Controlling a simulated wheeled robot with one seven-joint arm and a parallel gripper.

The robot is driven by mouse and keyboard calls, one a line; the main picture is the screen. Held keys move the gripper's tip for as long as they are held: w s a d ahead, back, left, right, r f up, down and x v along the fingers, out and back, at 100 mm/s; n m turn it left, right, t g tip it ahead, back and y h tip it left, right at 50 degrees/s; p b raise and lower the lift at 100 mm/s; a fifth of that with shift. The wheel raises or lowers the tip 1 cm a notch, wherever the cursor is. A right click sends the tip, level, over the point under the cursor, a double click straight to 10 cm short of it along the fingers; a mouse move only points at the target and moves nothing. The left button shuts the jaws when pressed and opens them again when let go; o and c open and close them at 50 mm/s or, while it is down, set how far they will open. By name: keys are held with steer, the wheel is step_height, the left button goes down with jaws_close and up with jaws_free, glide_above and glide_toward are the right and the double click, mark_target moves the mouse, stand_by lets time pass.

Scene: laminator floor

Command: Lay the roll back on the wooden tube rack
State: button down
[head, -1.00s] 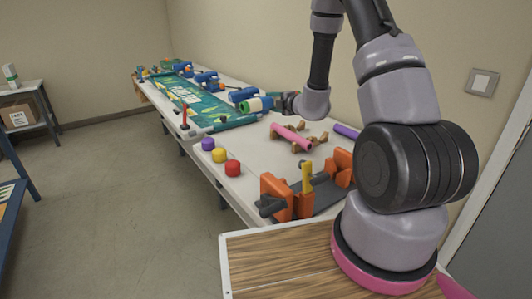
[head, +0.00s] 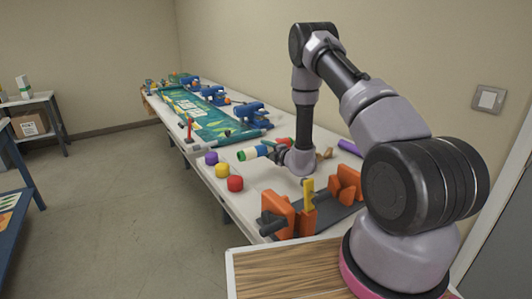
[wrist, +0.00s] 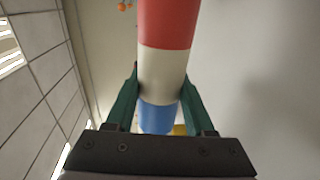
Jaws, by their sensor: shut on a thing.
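My gripper (head: 270,149) is shut on a striped roll, held above the white table. In the wrist view, the roll (wrist: 163,63) shows red, cream and blue bands between the two green fingers of my gripper (wrist: 160,82). The wooden tube rack (head: 325,155) is mostly hidden behind my wrist; only a brown piece shows. A pink tube seen there earlier is hidden or cannot be made out.
Purple, yellow and red pots (head: 235,183) stand along the table's front edge. Orange stands (head: 279,212) with a yellow upright are nearer to me. A purple tube (head: 350,147) lies near the wall. A green banner (head: 197,108) and blue devices (head: 250,110) fill the far table.

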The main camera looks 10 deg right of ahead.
steer(key=shift+f, duration=0.5)
steer(key=shift+f, duration=0.1)
steer(key=shift+f, duration=0.4)
steer(key=shift+f, duration=0.1)
steer(key=shift+c, duration=1.3)
jaws_free()
